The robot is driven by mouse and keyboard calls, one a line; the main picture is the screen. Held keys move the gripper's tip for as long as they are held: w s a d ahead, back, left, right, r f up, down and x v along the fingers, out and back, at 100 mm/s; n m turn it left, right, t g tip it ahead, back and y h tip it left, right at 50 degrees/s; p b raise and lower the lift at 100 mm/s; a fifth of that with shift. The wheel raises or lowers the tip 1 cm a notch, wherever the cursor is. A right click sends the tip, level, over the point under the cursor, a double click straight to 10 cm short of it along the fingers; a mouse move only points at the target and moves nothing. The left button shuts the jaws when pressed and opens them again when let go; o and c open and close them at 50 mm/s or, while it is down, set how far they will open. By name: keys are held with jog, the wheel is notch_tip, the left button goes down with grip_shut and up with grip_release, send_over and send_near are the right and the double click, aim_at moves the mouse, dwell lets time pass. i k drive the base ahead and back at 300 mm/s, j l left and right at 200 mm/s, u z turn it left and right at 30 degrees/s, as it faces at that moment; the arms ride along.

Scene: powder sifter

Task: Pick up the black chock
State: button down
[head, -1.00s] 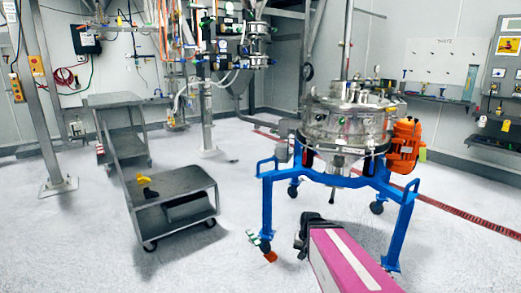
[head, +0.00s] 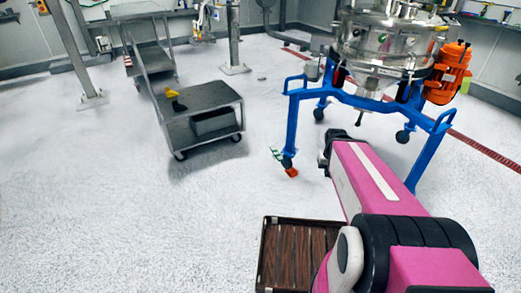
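My gripper (head: 328,146) is the dark end of my pink arm, near the blue stand. It is well to the right of the cart and apart from the black piece. My arm points away from me, so the fingers are mostly hidden.
The steel sifter (head: 385,42) stands on a blue wheeled frame (head: 291,120) at right, with an orange motor (head: 447,72). An orange piece (head: 291,172) is at one frame foot. A brown slatted tray (head: 264,255) is at the bottom. Floor left of centre is clear.

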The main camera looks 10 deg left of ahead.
aim_at(177, 107)
jog(key=u, duration=1.3)
jog(key=z, duration=1.95)
jog(key=u, duration=1.95)
jog(key=i, duration=0.65)
jog(key=i+j, duration=0.15)
jog(key=i, duration=0.5)
jog(key=l+z, duration=0.05)
